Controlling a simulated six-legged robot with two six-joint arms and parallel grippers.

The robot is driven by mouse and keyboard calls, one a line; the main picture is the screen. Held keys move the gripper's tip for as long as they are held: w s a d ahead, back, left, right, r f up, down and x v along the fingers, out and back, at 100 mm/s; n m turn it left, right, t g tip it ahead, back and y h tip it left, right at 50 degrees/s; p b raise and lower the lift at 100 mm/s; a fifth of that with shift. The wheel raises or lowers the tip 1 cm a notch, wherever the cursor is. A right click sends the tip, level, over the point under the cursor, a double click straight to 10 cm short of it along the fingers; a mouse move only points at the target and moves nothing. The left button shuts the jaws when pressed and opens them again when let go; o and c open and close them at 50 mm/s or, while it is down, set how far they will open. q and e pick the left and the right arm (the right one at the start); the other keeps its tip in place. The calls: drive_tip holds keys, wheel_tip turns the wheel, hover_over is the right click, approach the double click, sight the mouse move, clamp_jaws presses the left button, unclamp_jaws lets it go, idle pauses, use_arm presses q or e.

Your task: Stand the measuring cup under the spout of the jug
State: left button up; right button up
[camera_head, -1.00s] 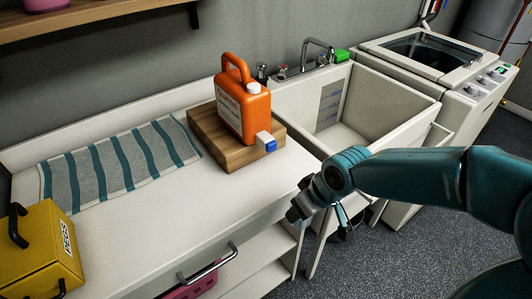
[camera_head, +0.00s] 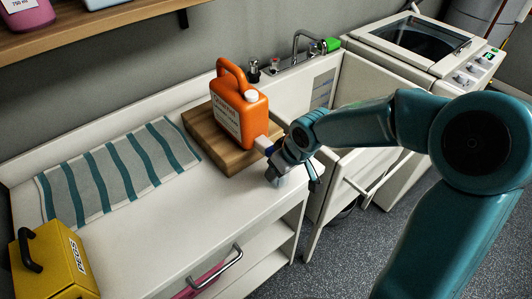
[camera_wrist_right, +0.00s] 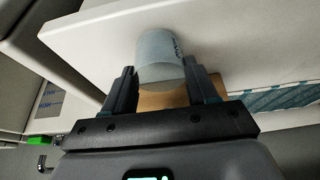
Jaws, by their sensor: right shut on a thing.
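The orange jug (camera_head: 240,108) stands on a wooden block (camera_head: 207,137) on the white counter. Its spout (camera_head: 263,143) sticks out at the front right, over the block's edge. My right gripper (camera_head: 280,172) is close to the spout, just in front of and below it in the picture. In the right wrist view my right gripper (camera_wrist_right: 161,82) is shut on the grey, see-through measuring cup (camera_wrist_right: 160,50), one finger on each side. In the head view the cup is mostly hidden by the gripper; I cannot tell whether it touches the counter. My left gripper is not in view.
A striped towel (camera_head: 118,168) lies on the counter to the left, and a yellow pegs box (camera_head: 52,262) stands at the front left. The counter between towel and front edge is clear.

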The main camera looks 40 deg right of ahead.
sight(267, 157)
drive_tip(key=w, duration=0.3)
drive_tip(key=w+p, duration=0.1)
drive_tip(key=w, duration=0.1)
drive_tip(key=shift+w+a, duration=0.25)
drive_tip(key=shift+w, duration=0.1)
drive_tip(key=shift+f+p, duration=0.25)
drive_tip(key=shift+p, duration=0.05)
drive_tip(key=shift+s, duration=0.1)
